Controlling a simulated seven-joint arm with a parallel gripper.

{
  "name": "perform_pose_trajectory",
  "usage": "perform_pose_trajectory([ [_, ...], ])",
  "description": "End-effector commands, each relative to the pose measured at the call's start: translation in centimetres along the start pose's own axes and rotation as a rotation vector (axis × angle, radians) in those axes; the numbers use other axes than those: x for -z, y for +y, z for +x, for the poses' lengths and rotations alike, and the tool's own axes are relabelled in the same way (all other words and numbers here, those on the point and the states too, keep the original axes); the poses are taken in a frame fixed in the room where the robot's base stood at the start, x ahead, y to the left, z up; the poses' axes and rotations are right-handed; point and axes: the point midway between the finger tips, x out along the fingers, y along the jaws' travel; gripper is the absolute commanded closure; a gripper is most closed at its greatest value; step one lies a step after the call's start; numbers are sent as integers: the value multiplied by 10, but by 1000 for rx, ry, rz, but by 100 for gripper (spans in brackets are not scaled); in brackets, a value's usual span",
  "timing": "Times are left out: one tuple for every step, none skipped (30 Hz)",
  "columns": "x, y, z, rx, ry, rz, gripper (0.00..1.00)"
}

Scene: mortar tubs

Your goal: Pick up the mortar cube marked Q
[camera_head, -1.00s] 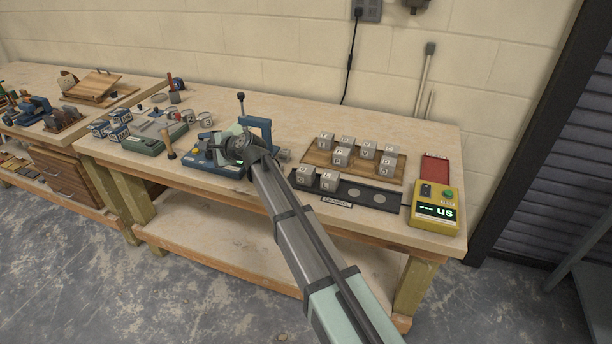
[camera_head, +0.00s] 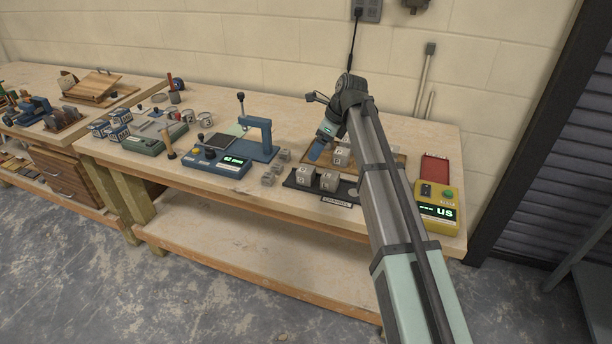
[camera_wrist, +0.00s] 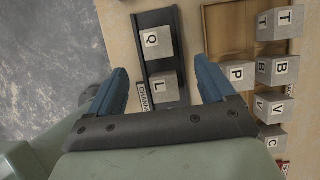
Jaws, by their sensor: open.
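A cube marked L (camera_wrist: 163,85) sits on the same tray, nearer my palm. My gripper (camera_wrist: 160,66) is open and empty above the tray. Its blue fingers stand apart on either side of the Q and L cubes' line in the picture. In the head view my gripper (camera_head: 317,150) hangs just behind the tray's left end.
In the head view, a blue press (camera_head: 258,140) stands left and a yellow meter (camera_head: 437,208) right. Small grey pieces (camera_head: 275,168) lie left of the dark tray.

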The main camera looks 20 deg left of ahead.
Motion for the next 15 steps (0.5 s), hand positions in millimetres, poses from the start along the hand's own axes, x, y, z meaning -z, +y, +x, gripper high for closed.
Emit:
perform_pose_trajectory([
  [0, 0, 11, -2, 1, 0, 17],
  [0, 0, 16, -2, 1, -1, 17],
  [0, 1, 23, -2, 0, -1, 17],
  [0, 1, 28, -1, 0, -1, 17],
  [0, 1, 33, -1, 0, -1, 17],
  [0, 1, 39, -2, 0, -2, 17],
  [0, 1, 43, -1, 0, -2, 17],
  [-1, 1, 46, -1, -1, -3, 17],
  [-1, 1, 50, 0, -1, -3, 17],
  [-1, 0, 53, 0, -1, -3, 17],
  [-1, 0, 56, 0, -1, -3, 17],
  [-1, 0, 58, 0, -1, -3, 17],
  [-1, 0, 59, 0, -1, -3, 17],
  [-1, 0, 60, 0, -1, -3, 17],
  [-1, 1, 61, 0, -2, -3, 17],
])
